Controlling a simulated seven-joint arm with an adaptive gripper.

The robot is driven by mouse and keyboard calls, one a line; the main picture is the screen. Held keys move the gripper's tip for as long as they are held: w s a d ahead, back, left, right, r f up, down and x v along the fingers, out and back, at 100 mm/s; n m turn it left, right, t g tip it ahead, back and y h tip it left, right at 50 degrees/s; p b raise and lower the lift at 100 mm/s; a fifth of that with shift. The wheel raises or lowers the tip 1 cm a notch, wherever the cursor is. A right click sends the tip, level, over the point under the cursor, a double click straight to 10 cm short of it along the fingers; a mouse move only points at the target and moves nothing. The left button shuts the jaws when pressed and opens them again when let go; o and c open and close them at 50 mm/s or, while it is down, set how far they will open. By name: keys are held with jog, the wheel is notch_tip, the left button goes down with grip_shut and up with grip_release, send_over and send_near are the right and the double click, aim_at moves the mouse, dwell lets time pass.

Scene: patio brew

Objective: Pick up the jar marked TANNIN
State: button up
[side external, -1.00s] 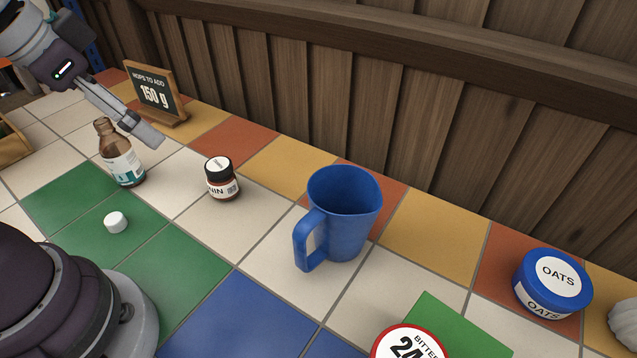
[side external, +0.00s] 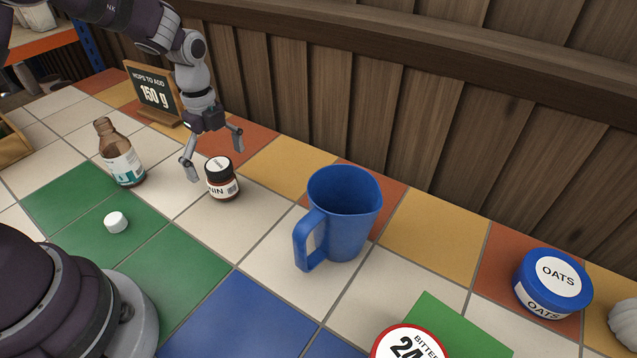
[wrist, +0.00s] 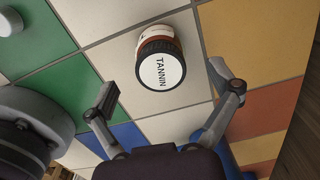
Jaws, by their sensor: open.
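The TANNIN jar (side external: 222,185) is small, with a black lid and a white label, and stands upright on the cream tiles. In the wrist view the white top of its black lid reads TANNIN (wrist: 161,72). My gripper (side external: 214,157) is open above and just behind the jar, with its fingers spread and nothing between them. In the wrist view my gripper (wrist: 169,93) shows a finger on each side, and the jar appears just ahead of the gap. No contact with the jar is visible.
A brown bottle (side external: 122,163) stands left of the jar, and a white cap (side external: 116,222) lies on a green tile. A blue jug (side external: 343,215) stands to the right. A chalkboard sign (side external: 153,95) is behind, near the wooden wall. An OATS tub (side external: 552,284) sits far right.

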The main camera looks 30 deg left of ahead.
aim_at(217, 164)
notch_tip(217, 164, down, 4)
jog(key=shift+w+a+r, duration=0.1)
jog(key=shift+a+r, duration=0.05)
jog(key=c, duration=1.3)
